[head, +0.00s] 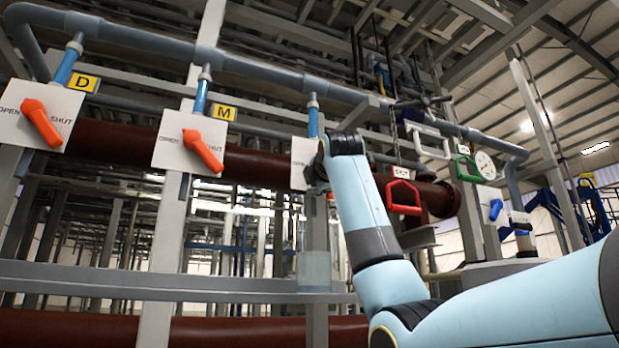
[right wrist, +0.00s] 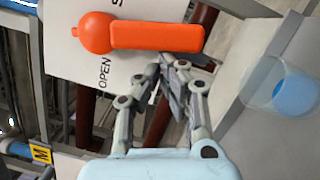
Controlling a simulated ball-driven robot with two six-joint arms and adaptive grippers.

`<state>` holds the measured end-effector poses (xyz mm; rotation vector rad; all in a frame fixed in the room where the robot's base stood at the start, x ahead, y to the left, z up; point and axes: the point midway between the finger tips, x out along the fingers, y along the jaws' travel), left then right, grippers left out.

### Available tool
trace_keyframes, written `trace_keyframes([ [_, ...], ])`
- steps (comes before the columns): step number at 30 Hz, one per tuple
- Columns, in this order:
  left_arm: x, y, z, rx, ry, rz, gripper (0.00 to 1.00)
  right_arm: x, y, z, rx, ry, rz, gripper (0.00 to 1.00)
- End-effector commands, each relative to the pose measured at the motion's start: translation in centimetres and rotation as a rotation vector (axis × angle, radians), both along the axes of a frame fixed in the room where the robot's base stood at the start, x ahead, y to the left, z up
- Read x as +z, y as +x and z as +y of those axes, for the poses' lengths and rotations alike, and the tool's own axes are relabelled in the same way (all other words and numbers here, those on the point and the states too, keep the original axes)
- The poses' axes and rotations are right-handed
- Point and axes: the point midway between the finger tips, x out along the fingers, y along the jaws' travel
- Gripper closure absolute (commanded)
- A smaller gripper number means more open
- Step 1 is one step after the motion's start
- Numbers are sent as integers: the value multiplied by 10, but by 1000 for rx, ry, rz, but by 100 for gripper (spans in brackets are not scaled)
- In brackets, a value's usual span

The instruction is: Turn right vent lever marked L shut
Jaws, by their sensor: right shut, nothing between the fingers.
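My right arm reaches up to a white plate (head: 303,163) right of the lever marked M and hides most of it. In the right wrist view, turned sideways, this plate (right wrist: 75,60) carries an orange lever (right wrist: 155,37) with a round hub. Its handle hangs straight down between OPEN and a partly cut-off S. My right gripper (right wrist: 173,66) is shut and empty, its fingertips beside the handle on the OPEN side; whether they touch it I cannot tell. No L mark shows. My left gripper is out of view.
Orange levers on plates D (head: 41,123) and M (head: 203,150) are to the left. A red handle (head: 404,197), a green handle (head: 468,167) and a gauge (head: 485,165) are to the right. A grey rail (head: 150,283) runs below the levers.

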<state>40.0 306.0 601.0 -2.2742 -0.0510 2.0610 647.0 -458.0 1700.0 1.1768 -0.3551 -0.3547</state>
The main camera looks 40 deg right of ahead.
Motion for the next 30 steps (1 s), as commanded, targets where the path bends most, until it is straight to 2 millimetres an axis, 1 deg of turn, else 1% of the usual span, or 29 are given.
trace_keyframes([
  [1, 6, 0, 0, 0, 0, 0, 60, 2, -2, -5, -4, -42, 10, 100],
  [6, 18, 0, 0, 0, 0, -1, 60, 0, -4, -14, -3, -182, 44, 100],
  [13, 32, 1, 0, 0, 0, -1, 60, -1, -6, -24, -2, -324, 78, 100],
  [21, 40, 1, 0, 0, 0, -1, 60, -1, -8, -31, 0, -316, 75, 100],
  [30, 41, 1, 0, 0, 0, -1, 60, -2, -8, -32, 0, -315, 74, 100],
])
